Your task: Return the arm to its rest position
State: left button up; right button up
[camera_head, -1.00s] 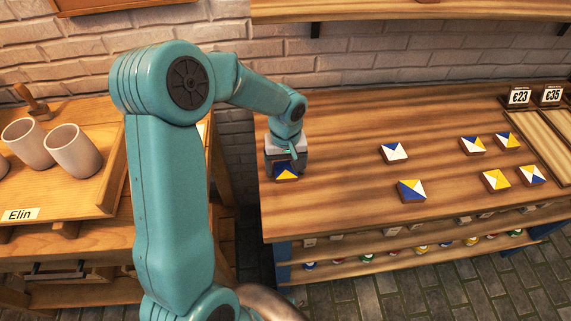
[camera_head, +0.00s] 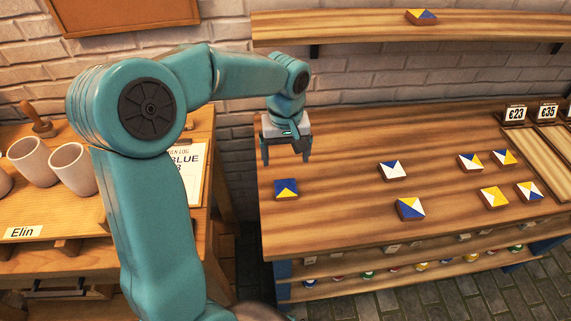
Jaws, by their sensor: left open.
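My left arm comes in from the left and arches over to the wooden table (camera_head: 340,225). My left gripper (camera_head: 286,158) is open and empty, with its fingers pointing down. It hangs above and behind a blue and yellow tile (camera_head: 286,189) that lies flat near the table's left edge. The gripper and the tile are apart. My right gripper is not in view.
Several painted tiles lie on the table, among them a blue and white one (camera_head: 392,170) and a blue and yellow one (camera_head: 409,208). Another tile (camera_head: 421,17) sits on the wall shelf (camera_head: 480,27). Cups (camera_head: 70,166) stand on the left bench. Price signs (camera_head: 515,114) stand at right.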

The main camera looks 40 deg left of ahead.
pick_arm(q)
jog(key=shift+r, duration=0.35)
